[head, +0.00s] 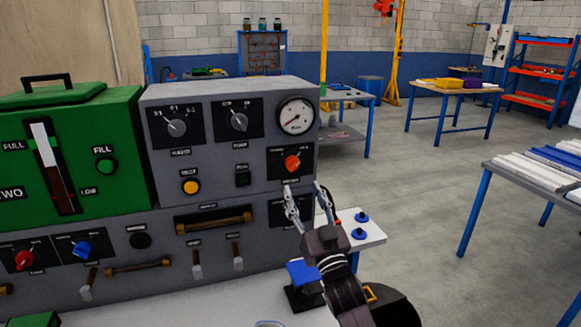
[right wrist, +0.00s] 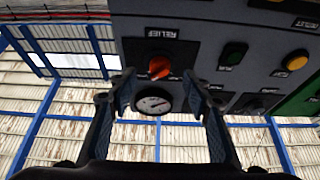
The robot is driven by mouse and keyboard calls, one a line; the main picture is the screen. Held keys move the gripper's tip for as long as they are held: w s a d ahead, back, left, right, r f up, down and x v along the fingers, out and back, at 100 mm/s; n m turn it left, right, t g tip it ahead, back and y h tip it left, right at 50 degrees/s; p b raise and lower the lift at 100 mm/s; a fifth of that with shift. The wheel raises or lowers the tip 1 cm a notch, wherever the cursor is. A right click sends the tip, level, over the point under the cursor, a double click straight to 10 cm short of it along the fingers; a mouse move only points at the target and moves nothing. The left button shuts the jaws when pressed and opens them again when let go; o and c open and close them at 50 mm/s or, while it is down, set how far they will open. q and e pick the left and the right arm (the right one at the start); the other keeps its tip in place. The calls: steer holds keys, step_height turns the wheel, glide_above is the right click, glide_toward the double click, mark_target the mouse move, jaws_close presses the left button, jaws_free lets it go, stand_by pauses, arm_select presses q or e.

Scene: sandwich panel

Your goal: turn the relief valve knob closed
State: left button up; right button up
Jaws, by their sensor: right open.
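The relief valve knob (head: 292,163) is orange-red and sits on a black plate at the right of the grey panel, below the round gauge (head: 296,116). My right gripper (head: 302,188) is open and empty, its fingertips just below the knob in the head view. In the right wrist view, which shows the panel upside down, the knob (right wrist: 160,67) lies between the two open fingertips (right wrist: 158,82), apart from them. The RELIEF label (right wrist: 161,33) is readable there. The exact gap between fingertips and knob is hard to tell. My left gripper is not in view.
Left of the knob are a green button (head: 242,179), a yellow button (head: 191,187) and two grey dials. A handle (head: 213,222) sticks out lower down. A green tank (head: 70,150) stands at left. The floor right of the panel is open, with tables beyond.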

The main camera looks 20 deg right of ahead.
mark_target(294, 168)
steer(key=shift+w+r+p, duration=0.35)
steer(key=shift+w+r, duration=0.7)
steer(key=shift+r, duration=0.05)
steer(key=x, duration=0.3)
steer(key=shift+w+f+p, duration=0.15)
steer(key=shift+w+p, duration=0.15)
steer(key=shift+w+r, duration=0.25)
steer(key=shift+w, duration=0.3)
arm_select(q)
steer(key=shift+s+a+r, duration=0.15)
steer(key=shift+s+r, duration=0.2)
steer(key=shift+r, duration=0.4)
arm_select(e)
steer(key=c, duration=1.2)
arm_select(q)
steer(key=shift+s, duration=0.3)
arm_select(e)
steer(key=shift+o, duration=0.2)
